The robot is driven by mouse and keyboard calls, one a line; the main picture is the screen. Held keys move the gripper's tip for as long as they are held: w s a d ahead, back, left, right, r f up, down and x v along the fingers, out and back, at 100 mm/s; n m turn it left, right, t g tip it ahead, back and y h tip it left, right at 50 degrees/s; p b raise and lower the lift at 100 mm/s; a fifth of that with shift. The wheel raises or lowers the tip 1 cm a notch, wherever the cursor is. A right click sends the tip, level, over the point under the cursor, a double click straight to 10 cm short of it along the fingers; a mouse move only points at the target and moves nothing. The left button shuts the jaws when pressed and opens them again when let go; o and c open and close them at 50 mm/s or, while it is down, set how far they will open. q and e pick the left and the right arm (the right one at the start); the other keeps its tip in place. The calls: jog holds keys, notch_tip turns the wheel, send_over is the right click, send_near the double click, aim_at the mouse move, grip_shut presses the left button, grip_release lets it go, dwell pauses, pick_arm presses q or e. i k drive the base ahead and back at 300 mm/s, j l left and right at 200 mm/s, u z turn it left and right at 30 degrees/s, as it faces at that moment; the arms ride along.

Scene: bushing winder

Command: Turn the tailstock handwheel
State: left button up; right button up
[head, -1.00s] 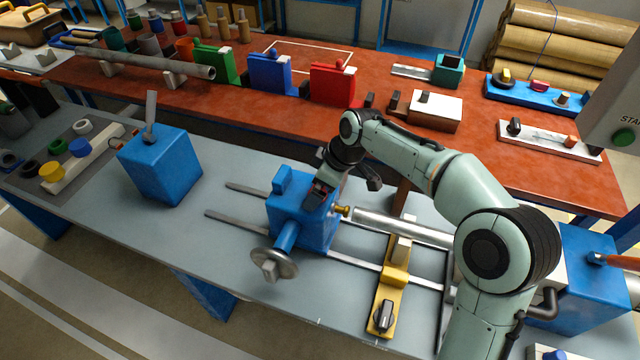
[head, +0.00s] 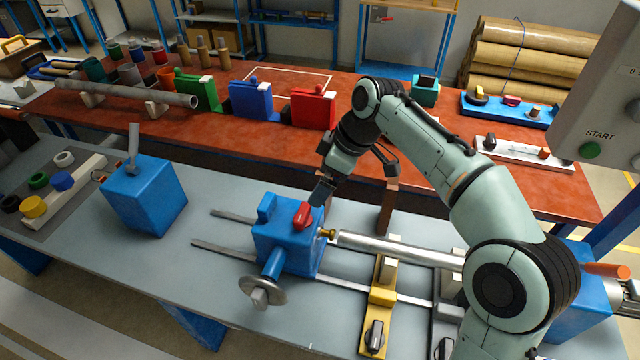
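The tailstock (head: 285,247) is a blue block on two metal rails, with a red lever (head: 303,216) on its top. The tailstock handwheel (head: 262,291) is a grey disc with a pale square hub, on a blue stub at the block's front side. My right gripper (head: 321,192) points down just above and behind the red lever, apart from the handwheel. Its fingertips are small and dark, and I cannot tell whether they are open. A brass tip on the tailstock meets the end of a metal shaft (head: 395,247). My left gripper is out of view.
A blue box with a grey lever (head: 145,195) stands left of the tailstock. A yellow support with a black knob (head: 378,310) crosses the rails at right. The bench (head: 120,260) in front of and left of the handwheel is clear. A START panel (head: 600,125) hangs at right.

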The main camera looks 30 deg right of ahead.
aim_at(263, 292)
jog(key=k+j, duration=0.8)
jog(key=j, duration=0.15)
